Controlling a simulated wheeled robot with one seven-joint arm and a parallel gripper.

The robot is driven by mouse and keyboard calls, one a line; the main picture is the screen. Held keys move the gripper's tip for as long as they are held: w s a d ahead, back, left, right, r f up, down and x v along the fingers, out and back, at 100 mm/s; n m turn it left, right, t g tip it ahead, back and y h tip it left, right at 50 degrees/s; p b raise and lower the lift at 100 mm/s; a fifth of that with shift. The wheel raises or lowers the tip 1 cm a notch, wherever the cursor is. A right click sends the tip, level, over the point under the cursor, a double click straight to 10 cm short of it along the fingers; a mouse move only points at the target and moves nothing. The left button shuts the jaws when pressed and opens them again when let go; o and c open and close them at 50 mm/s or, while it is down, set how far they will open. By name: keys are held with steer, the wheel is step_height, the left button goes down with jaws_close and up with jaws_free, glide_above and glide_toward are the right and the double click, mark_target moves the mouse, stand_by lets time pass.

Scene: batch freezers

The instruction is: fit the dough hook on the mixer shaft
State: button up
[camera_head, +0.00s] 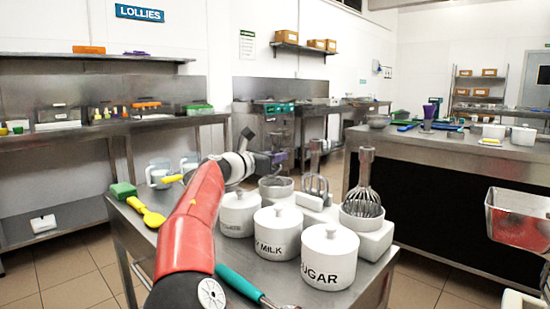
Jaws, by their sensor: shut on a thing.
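My red and white arm reaches from the bottom middle toward the back of the steel table. My gripper (274,158) is at its far end, above the steel-rimmed bowl (276,190), and it is small and partly hidden. It is shut on a small purple-and-grey thing (281,157), which may be the dough hook; its shape is unclear. A wire whisk (364,178) stands upright with its wires in a ring on a white base (376,240). A second metal attachment (316,172) stands upright to its left. I cannot make out the mixer shaft.
Three white lidded jars, including the milk jar (278,236) and sugar jar (328,262), crowd the table right of my arm. A teal-handled tool (240,284) lies in front.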

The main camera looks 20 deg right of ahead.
mark_target(272, 140)
steer(key=shift+r, duration=2.5)
steer(key=s+a+r, duration=0.2)
steer(key=a+r, duration=0.2)
steer(key=shift+a, duration=0.3)
